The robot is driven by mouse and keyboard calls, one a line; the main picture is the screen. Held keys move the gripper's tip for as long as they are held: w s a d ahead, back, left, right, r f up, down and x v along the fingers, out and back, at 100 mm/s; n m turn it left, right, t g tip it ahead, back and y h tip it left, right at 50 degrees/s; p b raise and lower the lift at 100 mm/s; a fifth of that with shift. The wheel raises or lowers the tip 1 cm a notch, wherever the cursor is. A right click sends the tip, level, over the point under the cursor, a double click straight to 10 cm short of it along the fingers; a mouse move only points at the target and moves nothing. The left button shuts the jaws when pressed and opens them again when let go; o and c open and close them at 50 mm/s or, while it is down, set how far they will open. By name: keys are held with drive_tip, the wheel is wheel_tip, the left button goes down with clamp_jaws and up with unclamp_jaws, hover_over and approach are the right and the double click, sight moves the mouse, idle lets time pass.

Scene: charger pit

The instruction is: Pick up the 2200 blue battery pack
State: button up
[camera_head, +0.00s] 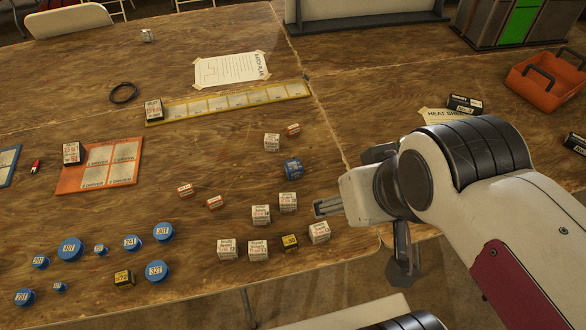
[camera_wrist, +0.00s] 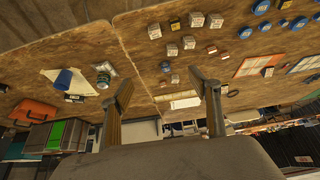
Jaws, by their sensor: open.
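A small blue piece with a pale marking (camera_head: 293,168) lies mid-table among white labelled blocks. It could be the blue battery pack, but I cannot read 2200 on it. In the wrist view it shows as a small blue spot (camera_wrist: 165,66) beyond and between my fingers. Another blue cylinder (camera_wrist: 64,78) stands on the pale sheet at the left of the wrist view; its label is unreadable, and my arm hides that area in the head view. My gripper (camera_head: 326,207) is open and empty, above the table, to the right of and nearer than the mid-table blue piece.
White labelled blocks (camera_head: 288,202) stand close around, with a yellow-black block (camera_head: 290,242) nearby. Several round blue pieces (camera_head: 70,249) lie at left. An orange-bordered board (camera_head: 100,165) and a yellow strip (camera_head: 230,102) lie farther off. An orange toolbox (camera_head: 545,80) stands at right.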

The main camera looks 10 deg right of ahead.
idle(0.3)
drive_tip(key=c, duration=0.3)
drive_tip(key=n+t+y, duration=0.1)
drive_tip(key=t, duration=0.6)
hover_over(295, 166)
wheel_tip(295, 166, down, 23)
drive_tip(key=shift+d+r, duration=0.15)
drive_tip(key=shift+r, duration=0.05)
drive_tip(key=shift+f+t+y, duration=0.3)
drive_tip(key=shift+f+t, duration=0.1)
drive_tip(key=shift+f, duration=0.65)
